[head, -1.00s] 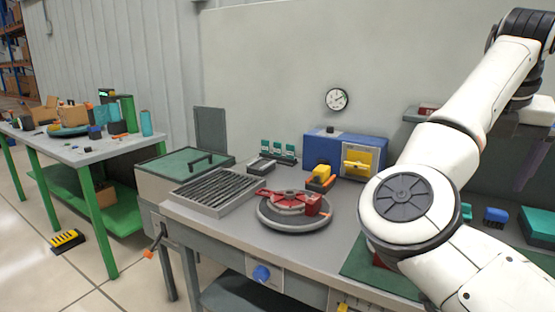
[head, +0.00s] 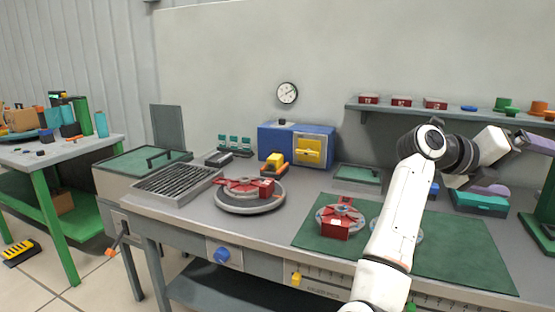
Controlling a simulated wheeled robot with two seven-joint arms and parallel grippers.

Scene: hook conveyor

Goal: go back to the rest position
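My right arm reaches up from the lower right of the head view, over the green mat (head: 462,262) on the workbench. Its far end points right; the gripper's fingers cannot be made out clearly there. My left gripper is not in view. A red metal part (head: 245,188) sits on the round grey turntable (head: 250,204). A grey disc is partly hidden behind the arm.
A blue box with a yellow front (head: 312,149) stands at the bench's back. A slatted grey tray (head: 173,183) is left of the turntable. A wall shelf (head: 450,116) holds red boxes and coloured pieces. A green-legged table (head: 62,155) stands at the far left.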

